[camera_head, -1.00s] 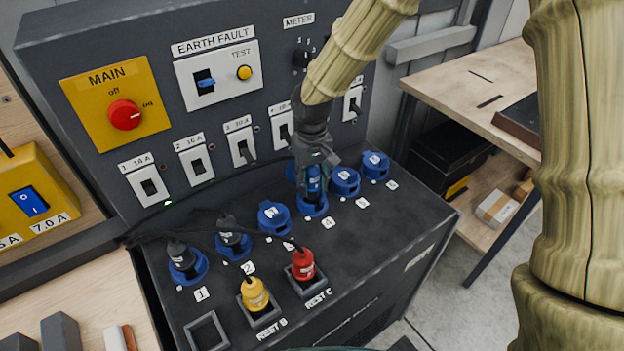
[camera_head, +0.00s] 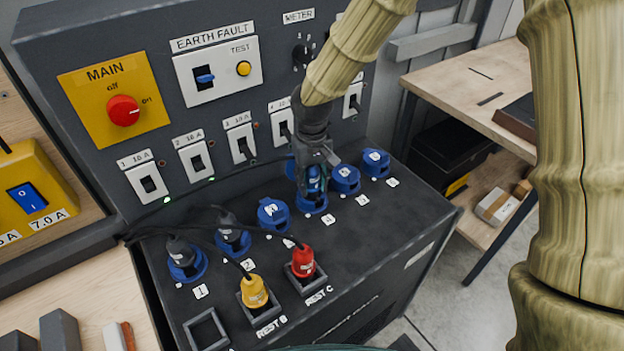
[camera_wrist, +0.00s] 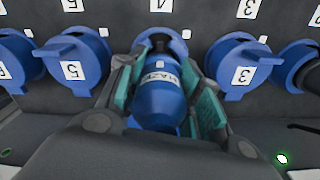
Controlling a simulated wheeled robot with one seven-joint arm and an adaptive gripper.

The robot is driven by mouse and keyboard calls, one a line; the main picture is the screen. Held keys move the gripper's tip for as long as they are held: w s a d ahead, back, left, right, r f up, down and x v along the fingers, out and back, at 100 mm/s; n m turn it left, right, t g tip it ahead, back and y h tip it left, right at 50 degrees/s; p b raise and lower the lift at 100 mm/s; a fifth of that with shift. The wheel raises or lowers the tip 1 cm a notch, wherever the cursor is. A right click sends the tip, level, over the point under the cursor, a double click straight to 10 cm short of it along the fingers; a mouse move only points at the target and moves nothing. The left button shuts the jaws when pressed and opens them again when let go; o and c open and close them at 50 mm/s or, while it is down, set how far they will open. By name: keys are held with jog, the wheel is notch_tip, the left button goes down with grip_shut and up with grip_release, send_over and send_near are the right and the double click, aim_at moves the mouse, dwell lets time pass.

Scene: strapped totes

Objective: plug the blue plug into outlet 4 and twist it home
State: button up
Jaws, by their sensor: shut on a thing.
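The blue plug (camera_head: 313,180) stands upright at outlet 4 (camera_head: 313,204), in the middle of the sloping outlet row. My gripper (camera_head: 314,165) comes down from above and is shut on the plug. In the wrist view, the green-padded fingers of my gripper (camera_wrist: 165,100) press on both sides of the blue plug (camera_wrist: 160,95). The plug's far end meets the blue ring of outlet 4 (camera_wrist: 178,48). How deep it sits is hidden by the plug's body. The number 4 label (camera_head: 328,220) lies just in front of the outlet.
Capped outlets 3 (camera_head: 273,214) and 5 (camera_head: 345,181) flank it closely. Dark plugs with cables fill outlets 1 (camera_head: 184,262) and 2 (camera_head: 231,240). A yellow plug (camera_head: 254,292) and a red plug (camera_head: 302,262) stand in rests in front. The switch panel (camera_head: 222,123) rises behind.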

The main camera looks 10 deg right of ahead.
jog(key=shift+f+b, duration=0.5)
jog(key=shift+f, duration=0.6)
dwell(0.8)
jog(key=o, duration=1.2)
notch_tip(320, 180, up, 12)
jog(key=shift+f, duration=0.15)
